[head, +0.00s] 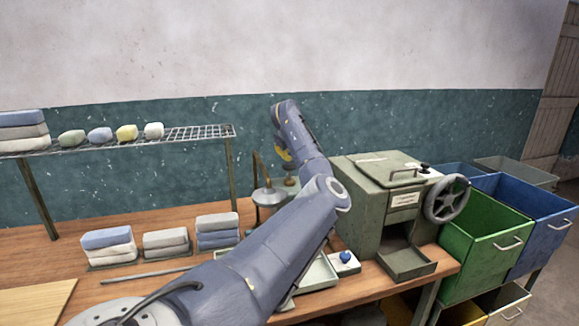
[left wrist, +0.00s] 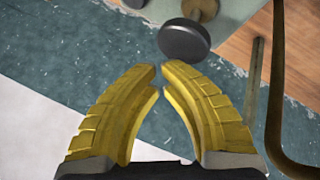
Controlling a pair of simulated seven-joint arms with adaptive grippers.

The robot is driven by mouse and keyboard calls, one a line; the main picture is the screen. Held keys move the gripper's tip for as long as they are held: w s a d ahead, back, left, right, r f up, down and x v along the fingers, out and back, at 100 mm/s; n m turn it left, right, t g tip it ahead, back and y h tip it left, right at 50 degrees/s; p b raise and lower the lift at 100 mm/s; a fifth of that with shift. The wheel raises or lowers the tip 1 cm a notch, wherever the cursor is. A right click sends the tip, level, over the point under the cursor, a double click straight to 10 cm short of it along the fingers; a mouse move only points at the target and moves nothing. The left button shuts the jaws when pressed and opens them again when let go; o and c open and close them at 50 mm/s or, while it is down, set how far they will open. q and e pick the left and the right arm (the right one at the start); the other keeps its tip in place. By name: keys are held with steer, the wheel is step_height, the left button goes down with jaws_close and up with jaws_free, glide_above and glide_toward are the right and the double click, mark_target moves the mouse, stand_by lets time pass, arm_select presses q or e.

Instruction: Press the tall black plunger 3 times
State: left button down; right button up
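In the left wrist view a round black knob (left wrist: 185,40), which looks like the top of the plunger, lies just beyond my fingertips, slightly right of centre. My left gripper (left wrist: 158,67) has yellow fingers with their tips almost together and nothing between them. In the head view my left gripper (head: 283,150) hangs at the end of the raised arm, above a small knobbed piece (head: 291,181) at the back of the bench. My forearm hides much of that area. I cannot tell whether fingertips and knob touch. My right gripper is not in view.
A green machine with a handwheel (head: 447,199) stands to the right. A tray with a blue knob (head: 345,257) is in front. Stacked cloths (head: 108,244) and a wire shelf (head: 190,134) are on the left.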

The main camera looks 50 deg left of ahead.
mark_target(290, 163)
arm_select(q)
steer(key=shift+f, duration=2.25)
stand_by(2.9)
steer(key=shift+r, duration=2.25)
steer(key=shift+r, duration=2.5)
